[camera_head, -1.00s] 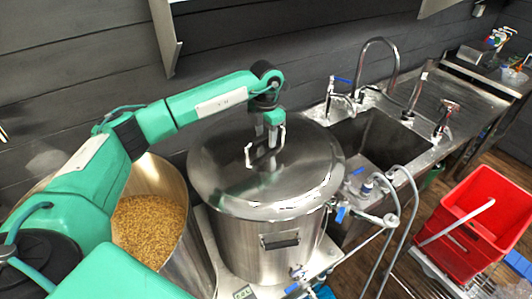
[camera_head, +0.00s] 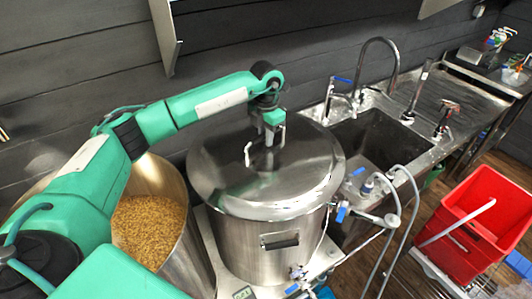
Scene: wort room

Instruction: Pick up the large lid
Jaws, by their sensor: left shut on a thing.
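The large lid (camera_head: 225,178) is a round, shiny steel disc. It lies on top of the big steel pot (camera_head: 245,240) in the middle of the view, with no gap that I can see between lid and rim. Its handle (camera_head: 248,154) stands up near the middle of the lid. My left gripper (camera_head: 270,142) comes down from above and is shut on the lid handle, which its fingers partly hide. My right gripper is not in view.
An open steel vessel full of grain (camera_head: 150,228) stands left of the pot, under my left arm. A sink (camera_head: 375,140) with taps is at the right. Hoses run beside the pot. A dark wall is behind.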

